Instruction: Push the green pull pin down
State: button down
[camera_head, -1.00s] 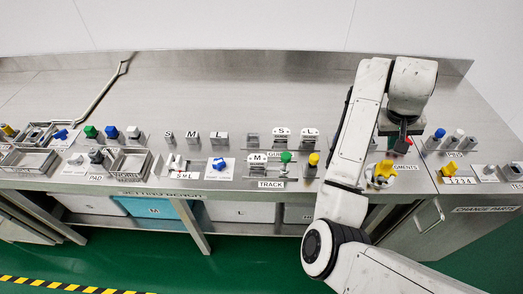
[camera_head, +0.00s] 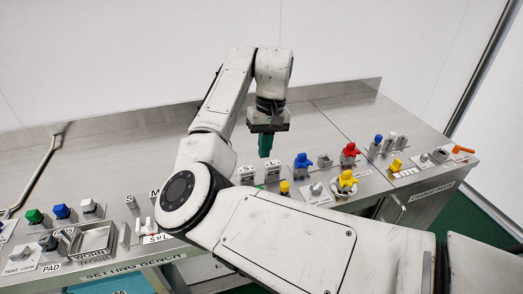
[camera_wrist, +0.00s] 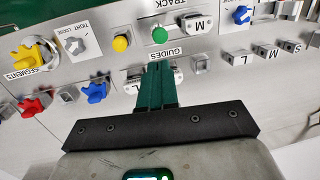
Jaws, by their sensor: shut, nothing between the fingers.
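The green pull pin (camera_wrist: 160,35) has a round green knob and stands by the TRACK label in the wrist view, seen from above. It lies just beyond my fingertips in that picture, with a small gap in the image. My gripper (camera_head: 265,152) has dark green fingers, points down over the bench and is shut and empty. In the wrist view my gripper (camera_wrist: 158,66) sits over the GUIDES row, and the fingers overlap the guide blocks there.
A yellow knob (camera_wrist: 121,43) stands close beside the green pin. The M guide block (camera_wrist: 197,22) is on the pin's other side. Blue, red and yellow clamps crowd the right of the bench, including a red one (camera_head: 349,152). The bench's back strip (camera_head: 330,110) is clear.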

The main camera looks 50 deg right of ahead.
jog(key=f, duration=0.3)
jog(key=a+f, duration=0.1)
jog(key=f, duration=0.7)
jog(key=shift+a+p, duration=0.25)
jog(key=shift+p, duration=0.1)
jog(key=shift+f, duration=1.25)
jog(key=shift+r+p, duration=0.6)
jog(key=shift+p, duration=0.05)
notch_tip(320, 180, up, 13)
jog(key=d+p, duration=0.2)
